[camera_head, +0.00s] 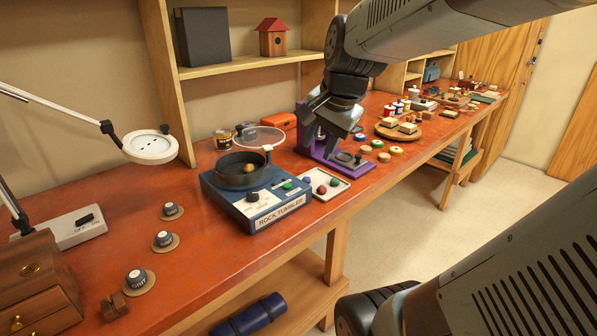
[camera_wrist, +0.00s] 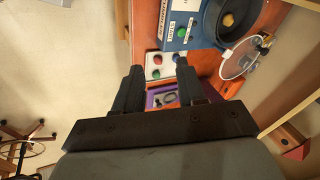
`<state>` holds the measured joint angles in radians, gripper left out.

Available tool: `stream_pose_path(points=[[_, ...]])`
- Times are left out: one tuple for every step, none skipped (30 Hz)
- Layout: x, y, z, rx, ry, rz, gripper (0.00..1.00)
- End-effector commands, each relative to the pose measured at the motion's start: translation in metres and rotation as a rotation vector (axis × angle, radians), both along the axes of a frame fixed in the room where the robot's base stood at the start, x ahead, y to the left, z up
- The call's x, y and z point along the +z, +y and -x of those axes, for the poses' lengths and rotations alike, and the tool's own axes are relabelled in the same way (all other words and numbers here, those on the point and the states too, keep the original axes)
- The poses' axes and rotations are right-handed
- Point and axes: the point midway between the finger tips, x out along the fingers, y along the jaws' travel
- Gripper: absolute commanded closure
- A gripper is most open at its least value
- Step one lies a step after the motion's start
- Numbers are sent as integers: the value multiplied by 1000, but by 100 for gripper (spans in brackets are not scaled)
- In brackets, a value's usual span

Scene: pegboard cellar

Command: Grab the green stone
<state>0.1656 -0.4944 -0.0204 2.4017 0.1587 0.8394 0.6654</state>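The green stone (camera_head: 334,182) lies in a small white tray (camera_head: 337,192) on the orange-red bench, beside a red stone (camera_head: 321,189) and a blue stone (camera_head: 308,181). In the wrist view the green stone (camera_wrist: 155,73) shows between my fingers, below the red stone (camera_wrist: 157,59). My gripper (camera_head: 335,128) is above the bench, over the purple stand and behind the tray in the head view. Its fingers (camera_wrist: 160,70) are apart, with nothing held between them. The right finger partly covers the tray's edge in the wrist view.
A purple stand (camera_head: 325,152) is close behind and right of the tray. Coloured discs (camera_head: 377,144) lie further right. The bench's front edge is close to the tray.

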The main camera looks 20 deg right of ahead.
Motion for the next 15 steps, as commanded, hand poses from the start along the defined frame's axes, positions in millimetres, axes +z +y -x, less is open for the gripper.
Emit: stream_pose_path(points=[[-5,-10,-13,-126,22,-62,60],[-8,-16,-20,-203,31,-99,60],[-11,-24,-29,-307,43,-150,60],[-14,-30,-36,-385,51,-187,60],[-17,-36,-43,-464,61,-225,60],[-21,-46,-51,-568,74,-272,60],[-25,-52,-57,-648,84,-309,60],[-28,-60,-63,-728,92,-344,60],[-34,-70,-71,-836,104,-393,60],[-38,-78,-77,-916,112,-428,60],[-42,-86,-82,-994,121,-462,60],[-48,-97,-89,-1098,134,-506,60],[-52,-104,-93,-1171,140,-538,60],[-57,-112,-98,-1242,147,-567,60],[-62,-122,-103,-1330,155,-604,60]])
